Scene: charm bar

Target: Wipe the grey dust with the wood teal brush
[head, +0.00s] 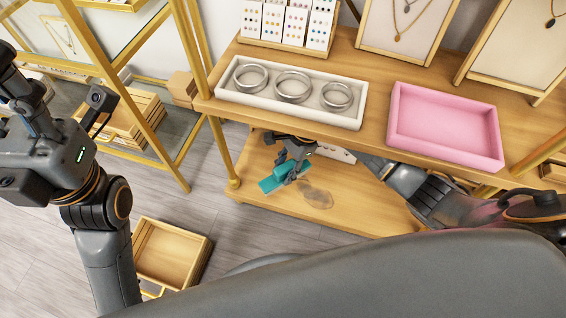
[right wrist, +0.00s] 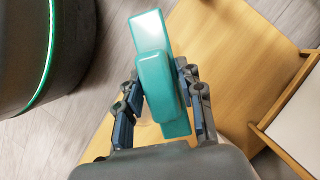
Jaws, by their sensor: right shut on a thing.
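The teal brush (head: 270,184) is on the left part of the lower wooden shelf in the head view. My right gripper (head: 293,173) is shut on it. In the right wrist view the brush (right wrist: 150,35) lies between the two fingers of the right gripper (right wrist: 160,95), over the wooden shelf. The grey dust (head: 317,196) is a dull patch on the lower shelf, just right of the brush in the head view. In the wrist view the dust is mostly hidden behind the brush and gripper. My left arm is at the left edge of the head view; its fingertips do not show.
Above the lower shelf (head: 350,215) is an upper shelf with a white tray (head: 225,90) of silver rings and a pink tray (head: 440,92). A gold post (head: 222,150) stands left of the shelf. A wooden crate (head: 205,262) sits on the floor.

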